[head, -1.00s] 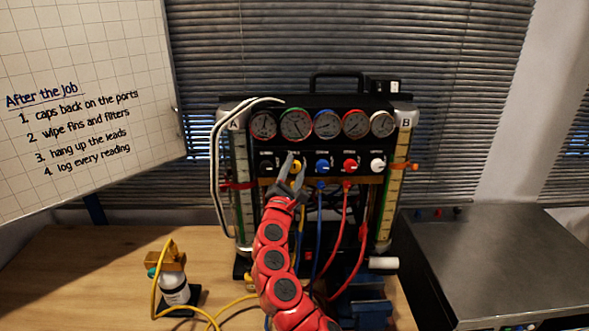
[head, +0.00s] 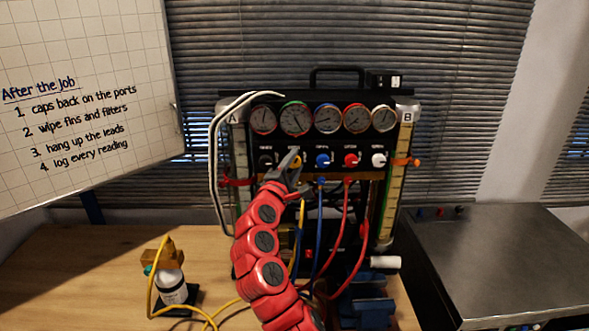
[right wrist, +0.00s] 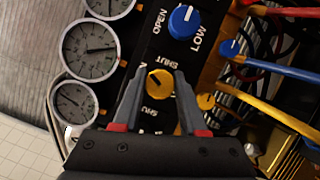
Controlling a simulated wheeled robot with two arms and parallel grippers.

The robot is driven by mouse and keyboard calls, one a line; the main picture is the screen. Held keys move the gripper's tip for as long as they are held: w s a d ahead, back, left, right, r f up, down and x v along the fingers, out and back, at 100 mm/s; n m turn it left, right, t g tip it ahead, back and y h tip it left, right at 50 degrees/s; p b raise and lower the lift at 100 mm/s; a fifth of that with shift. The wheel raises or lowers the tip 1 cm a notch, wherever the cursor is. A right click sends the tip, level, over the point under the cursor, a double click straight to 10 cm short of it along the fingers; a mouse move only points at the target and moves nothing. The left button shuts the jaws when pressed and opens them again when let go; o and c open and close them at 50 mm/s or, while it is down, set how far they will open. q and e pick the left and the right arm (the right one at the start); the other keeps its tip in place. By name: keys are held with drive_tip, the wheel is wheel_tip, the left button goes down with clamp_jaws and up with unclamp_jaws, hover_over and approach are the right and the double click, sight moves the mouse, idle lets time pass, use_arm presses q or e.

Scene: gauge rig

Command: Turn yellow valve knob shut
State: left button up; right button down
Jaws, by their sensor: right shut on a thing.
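The yellow valve knob (head: 297,161) is on the black front panel of the gauge rig (head: 330,95), below the green-rimmed gauge. My right gripper (head: 292,160) is at the knob, its fingers partly covering it. In the right wrist view the yellow knob (right wrist: 160,83) sits between the two grey fingers (right wrist: 158,78), which are shut on its sides. A dark mark shows on its face, and the word SHUT is printed beside it. The exact angle of the knob is hard to read. My left gripper is not in view.
A blue knob (head: 322,160), a red knob (head: 351,160) and a white knob (head: 378,160) stand to the right in the same row. Coloured hoses hang below.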

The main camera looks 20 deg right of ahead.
drive_tip(key=m+g+b, duration=0.1)
drive_tip(key=m+b, duration=0.1)
drive_tip(key=m, duration=0.1)
drive_tip(key=m+g+y+b, duration=0.1)
drive_tip(key=m, duration=0.2)
drive_tip(key=shift+f+b, duration=0.1)
drive_tip(key=shift+b, duration=0.25)
drive_tip(key=m+y+b, duration=0.1)
drive_tip(key=m+b, duration=0.1)
drive_tip(key=shift+m+y, duration=0.3)
drive_tip(key=shift+y, duration=0.1)
drive_tip(key=shift+m+g+y+b, duration=0.3)
drive_tip(key=shift+m+y+b, duration=0.3)
drive_tip(key=shift+m+b, duration=0.4)
drive_tip(key=shift+c, duration=2.2)
unclamp_jaws()
